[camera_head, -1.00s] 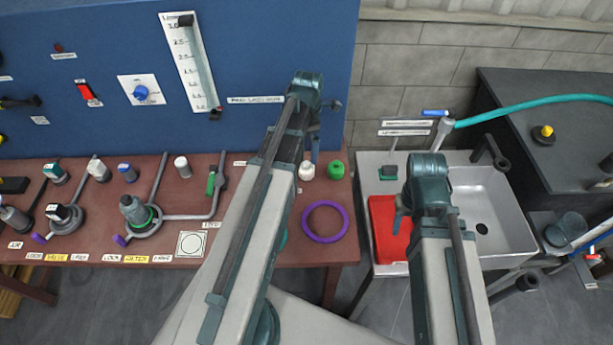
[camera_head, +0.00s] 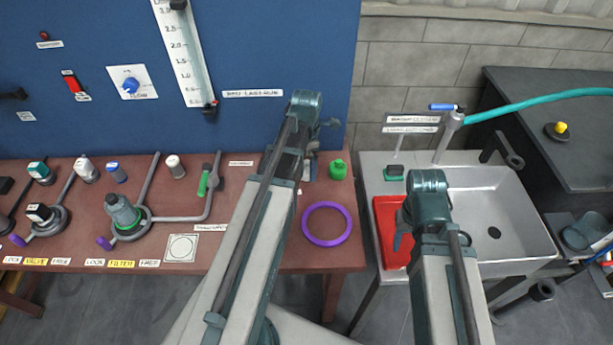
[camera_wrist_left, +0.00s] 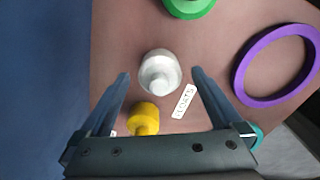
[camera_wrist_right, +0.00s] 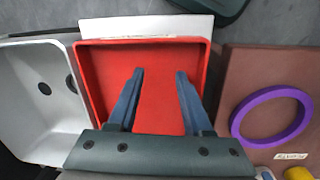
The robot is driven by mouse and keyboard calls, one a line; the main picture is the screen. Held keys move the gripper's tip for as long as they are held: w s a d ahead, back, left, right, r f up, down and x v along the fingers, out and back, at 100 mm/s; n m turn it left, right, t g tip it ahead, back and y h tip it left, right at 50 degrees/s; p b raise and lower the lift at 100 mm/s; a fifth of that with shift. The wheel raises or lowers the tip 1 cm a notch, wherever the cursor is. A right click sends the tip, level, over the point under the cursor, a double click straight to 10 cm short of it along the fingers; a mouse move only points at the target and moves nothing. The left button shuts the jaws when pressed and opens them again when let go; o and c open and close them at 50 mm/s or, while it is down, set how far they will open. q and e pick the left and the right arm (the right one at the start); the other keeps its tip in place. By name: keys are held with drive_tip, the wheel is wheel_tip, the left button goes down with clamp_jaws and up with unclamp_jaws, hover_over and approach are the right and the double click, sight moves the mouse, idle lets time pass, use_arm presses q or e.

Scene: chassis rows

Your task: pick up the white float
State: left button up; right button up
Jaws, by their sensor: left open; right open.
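The white float (camera_wrist_left: 160,72) stands on the brown bench top in the left wrist view, between and beyond the two fingertips of my left gripper (camera_wrist_left: 161,75). The fingers are open and apart from it. In the head view my left gripper (camera_head: 309,158) hangs over the bench and hides most or all of the white float. A yellow float (camera_wrist_left: 143,118) stands close by, and a green float (camera_wrist_left: 188,6) is beyond; the green one also shows in the head view (camera_head: 338,169). My right gripper (camera_wrist_right: 160,74) is open and empty above the red tray.
A purple ring (camera_head: 327,243) lies on the bench near the front edge. A red tray (camera_head: 388,250) and a metal sink (camera_head: 525,235) are to the right. A blue panel (camera_head: 260,50) rises behind the bench. Valves and fittings (camera_head: 124,212) occupy the bench's left side.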

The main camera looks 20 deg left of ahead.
use_arm(q)
drive_tip(key=shift+f, duration=0.45)
use_arm(e)
drive_tip(key=shift+f, duration=0.5)
use_arm(q)
drive_tip(key=shift+r, duration=0.1)
use_arm(e)
drive_tip(key=shift+r, duration=0.1)
use_arm(q)
drive_tip(key=shift+c, duration=0.3)
drive_tip(key=c, duration=1.4)
drive_tip(key=shift+o, duration=0.2)
use_arm(e)
drive_tip(key=shift+r, duration=0.1)
